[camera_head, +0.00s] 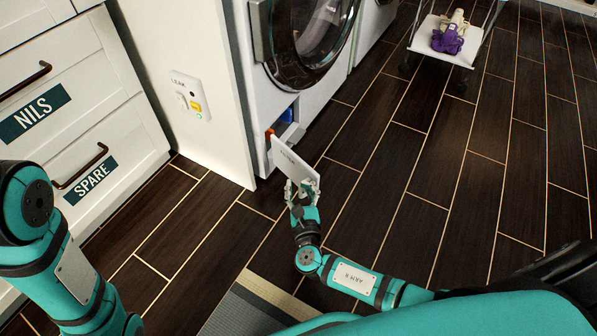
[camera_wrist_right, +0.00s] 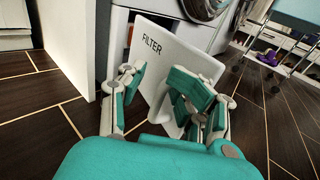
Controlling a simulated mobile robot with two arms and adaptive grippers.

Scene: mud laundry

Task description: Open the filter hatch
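The filter hatch (camera_head: 290,158) is a white panel low on the front of the washing machine (camera_head: 278,85). It stands swung out at an angle from its opening, where a blue part (camera_head: 287,115) shows. In the right wrist view the hatch (camera_wrist_right: 165,55) carries the word FILTER. My right gripper (camera_head: 302,186) is at the outer part of the hatch. In the right wrist view its fingers (camera_wrist_right: 155,80) are apart, with the panel face showing between them. Whether they touch it is unclear. My left arm shows at the left, but its gripper is out of view.
White drawers (camera_head: 95,125) labelled NILS and SPARE stand at the left. A white side panel (camera_head: 190,60) with a switch plate stands beside the machine. A cart (camera_head: 445,45) with a purple item stands at the back. Dark floor is clear to the right; a mat (camera_head: 245,305) lies in front.

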